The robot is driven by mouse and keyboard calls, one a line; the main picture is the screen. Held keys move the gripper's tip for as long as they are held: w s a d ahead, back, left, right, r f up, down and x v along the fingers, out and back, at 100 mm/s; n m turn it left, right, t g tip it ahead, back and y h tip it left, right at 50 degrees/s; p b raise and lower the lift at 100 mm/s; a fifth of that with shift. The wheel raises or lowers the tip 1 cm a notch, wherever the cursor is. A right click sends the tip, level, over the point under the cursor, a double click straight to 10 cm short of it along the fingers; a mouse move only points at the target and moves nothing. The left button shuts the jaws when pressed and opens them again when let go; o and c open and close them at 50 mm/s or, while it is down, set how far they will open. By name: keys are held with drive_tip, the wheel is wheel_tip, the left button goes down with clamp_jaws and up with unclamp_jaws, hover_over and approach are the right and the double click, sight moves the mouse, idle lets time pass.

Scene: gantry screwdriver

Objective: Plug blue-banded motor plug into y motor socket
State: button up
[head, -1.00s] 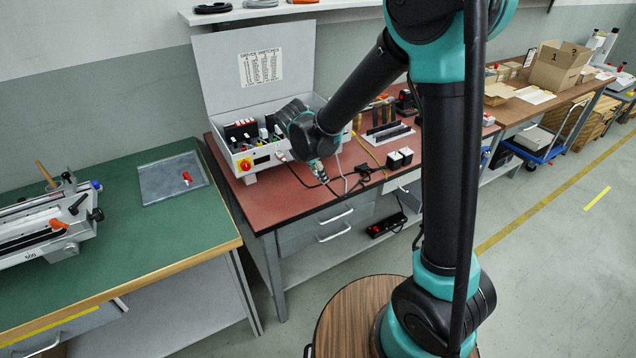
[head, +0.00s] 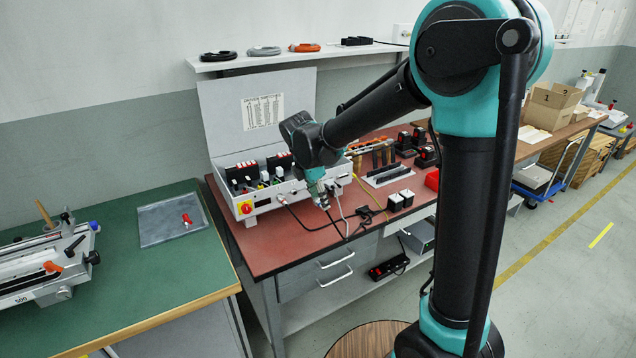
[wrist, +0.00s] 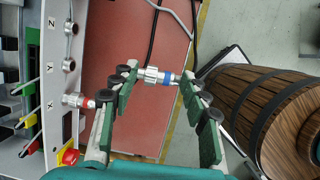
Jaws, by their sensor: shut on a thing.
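The blue-banded motor plug (wrist: 166,78) is a silver cylinder with a blue ring. It lies crosswise between the fingers of my gripper (wrist: 157,82), which is shut on it. The y motor socket (wrist: 69,65) is a round metal socket beside the letter Y on the controller box's front, left of my gripper in the wrist view and apart from the plug. In the head view my gripper (head: 319,196) hangs in front of the grey controller box (head: 275,196), above the red bench top. The plug is too small to make out clearly there.
A silver plug (wrist: 77,101) sits at socket X, and socket Z (wrist: 70,28) is on the other side of Y. A red-and-yellow knob (head: 246,208) is on the box's left corner. Cables (head: 345,220) cross the red bench top (head: 275,245) near my gripper.

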drive_tip(key=shift+g+y, duration=0.3)
drive_tip(key=shift+g, duration=0.3)
drive_tip(key=shift+s+d+f, duration=0.1)
drive_tip(key=shift+f, duration=5.65)
drive_tip(key=o, duration=1.2)
drive_tip(key=shift+o, duration=0.2)
